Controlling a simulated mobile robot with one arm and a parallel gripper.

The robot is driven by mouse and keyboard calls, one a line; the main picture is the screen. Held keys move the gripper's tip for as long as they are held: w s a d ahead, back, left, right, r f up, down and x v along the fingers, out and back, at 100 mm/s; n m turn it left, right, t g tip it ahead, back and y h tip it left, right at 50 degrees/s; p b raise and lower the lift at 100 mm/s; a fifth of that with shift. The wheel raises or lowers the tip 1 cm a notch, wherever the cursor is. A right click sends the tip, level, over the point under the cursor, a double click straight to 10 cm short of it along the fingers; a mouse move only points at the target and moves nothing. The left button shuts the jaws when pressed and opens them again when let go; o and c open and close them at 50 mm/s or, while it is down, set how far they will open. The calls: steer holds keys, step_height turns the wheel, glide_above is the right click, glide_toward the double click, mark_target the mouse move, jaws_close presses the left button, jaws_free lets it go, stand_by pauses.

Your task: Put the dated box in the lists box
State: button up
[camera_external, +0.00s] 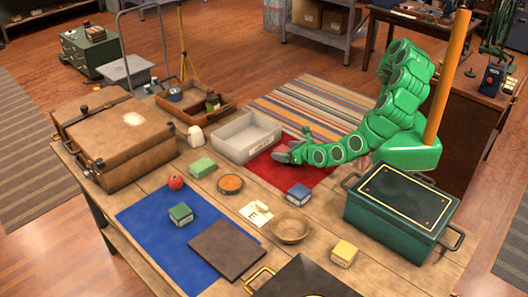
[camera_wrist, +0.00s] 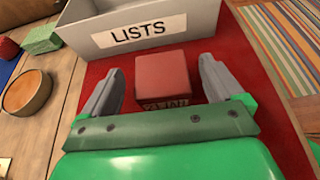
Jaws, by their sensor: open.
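The dated box (camera_wrist: 162,75) is a small red block on the red mat in the wrist view. A label with partly legible letters shows on its near side. My gripper (camera_wrist: 157,82) is open, with one grey finger on each side of the dated box and gaps between. The lists box (camera_wrist: 140,27) is a grey open-topped tray with a white LISTS label, just beyond the dated box. In the external view the lists box (camera_external: 248,152) stands on the table left of my gripper (camera_external: 289,152). I cannot make out the dated box there.
The red mat (camera_external: 262,172) lies under my gripper. A blue box (camera_external: 299,194), an orange dish (camera_external: 230,184) and a wooden bowl (camera_external: 290,226) stand nearer the camera. A green chest (camera_external: 400,228) stands at right, and a wooden tray (camera_external: 190,112) behind the lists box.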

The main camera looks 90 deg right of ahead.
steer(key=shift+v, duration=4.1)
